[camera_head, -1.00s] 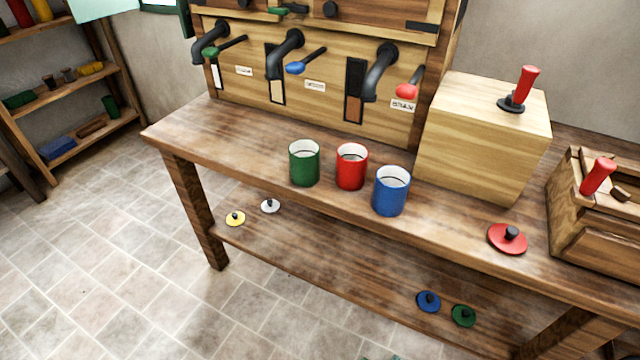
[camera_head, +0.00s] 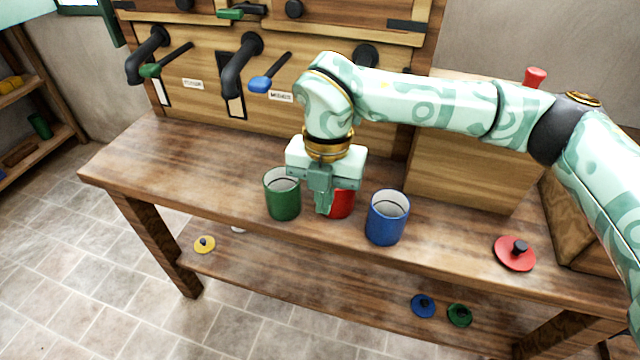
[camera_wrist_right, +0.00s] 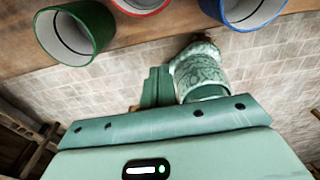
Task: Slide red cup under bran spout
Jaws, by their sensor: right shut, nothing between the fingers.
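The red cup (camera_head: 342,203) stands on the bench between the green cup (camera_head: 283,197) and the blue cup (camera_head: 386,219). My right gripper (camera_head: 322,210) points down at the red cup's near left side and hides much of it; whether they touch is unclear. Its fingers are shut and empty. The wrist view shows the red cup's rim (camera_wrist_right: 142,5) at the top edge, beyond the fingers (camera_wrist_right: 156,88). The right-hand spout (camera_head: 367,56) on the mill front is mostly hidden by my right arm, as are its red lever and label. My left gripper is out of view.
The spout by the blue lever (camera_head: 262,84) and the one by the green lever (camera_head: 152,70) show to the left. A wooden box (camera_head: 460,180) and a red lid (camera_head: 515,253) are to the right. Bench left of the green cup is clear.

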